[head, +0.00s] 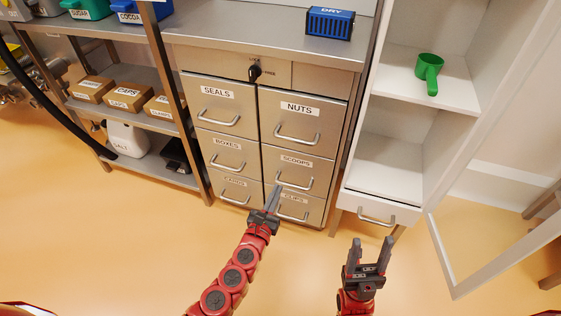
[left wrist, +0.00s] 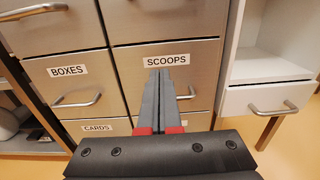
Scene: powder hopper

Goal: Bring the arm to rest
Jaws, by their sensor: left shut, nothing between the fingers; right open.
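My left gripper (head: 273,200) is shut and empty in front of the lower drawers of the metal cabinet. In the left wrist view its two fingers (left wrist: 160,80) lie together over the front of the SCOOPS drawer (left wrist: 193,62). Whether the fingertips touch the drawer front, I cannot tell. My right gripper (head: 371,245) is open and empty, pointing up in the head view below the white cabinet's drawer.
The drawers labelled SEALS (head: 218,105), NUTS (head: 300,122) and BOXES (head: 226,155) are closed. A green scoop (head: 429,70) is on a shelf of the white cabinet (head: 380,168), whose glass door (head: 495,235) stands open at right. Orange floor (head: 110,235) is clear at left.

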